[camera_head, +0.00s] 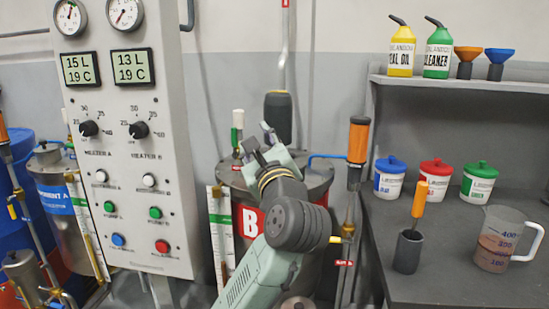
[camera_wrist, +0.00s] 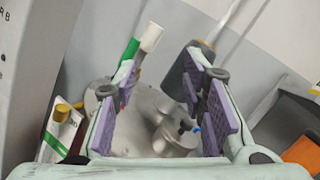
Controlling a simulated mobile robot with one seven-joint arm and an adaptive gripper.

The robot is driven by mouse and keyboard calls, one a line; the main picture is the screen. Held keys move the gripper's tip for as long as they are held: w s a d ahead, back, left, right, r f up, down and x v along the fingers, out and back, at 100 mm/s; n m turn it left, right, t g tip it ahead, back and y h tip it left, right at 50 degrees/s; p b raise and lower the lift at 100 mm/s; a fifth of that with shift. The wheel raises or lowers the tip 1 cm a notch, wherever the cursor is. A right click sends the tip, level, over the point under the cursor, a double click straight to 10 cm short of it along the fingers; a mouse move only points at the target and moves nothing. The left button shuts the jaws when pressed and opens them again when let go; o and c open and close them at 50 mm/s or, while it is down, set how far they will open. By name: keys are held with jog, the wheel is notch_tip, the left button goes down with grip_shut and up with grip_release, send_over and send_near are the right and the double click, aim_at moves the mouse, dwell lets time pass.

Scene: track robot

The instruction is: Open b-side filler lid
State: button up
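The B-side tank (camera_head: 318,192) is a grey drum with a red "B" label, standing behind my arm. My gripper (camera_head: 258,142) is over the tank's top and hides much of it. In the wrist view my gripper (camera_wrist: 162,95) is open, with a purple pad on each finger and nothing held. Between the fingers lies the metal tank top (camera_wrist: 150,103). A round metal fitting (camera_wrist: 175,138), apparently the filler lid, sits low between the pads, partly hidden by the right finger. I cannot tell whether it is closed.
A grey mixer motor (camera_head: 278,118) rises behind my gripper. A green-and-white handle (camera_head: 238,128) stands to the left, an orange-handled pipe (camera_head: 358,140) to the right. The control cabinet (camera_head: 130,170) is at left; a workbench (camera_head: 450,285) is at right.

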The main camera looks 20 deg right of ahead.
aim_at(292, 156)
jog(key=s+d+f+m+g, duration=0.25)
jog(key=d+f+m, duration=0.4)
jog(key=d, duration=0.35)
jog(key=shift+h, duration=0.3)
jog(key=w, duration=0.3)
jog(key=w+p, duration=0.1)
jog(key=w, duration=0.2)
jog(key=w+d+p, duration=0.1)
jog(key=w, duration=0.2)
jog(key=shift+w+r, duration=0.15)
jog(key=shift+w, duration=0.1)
jog(key=shift+c, duration=0.4)
grip_shut()
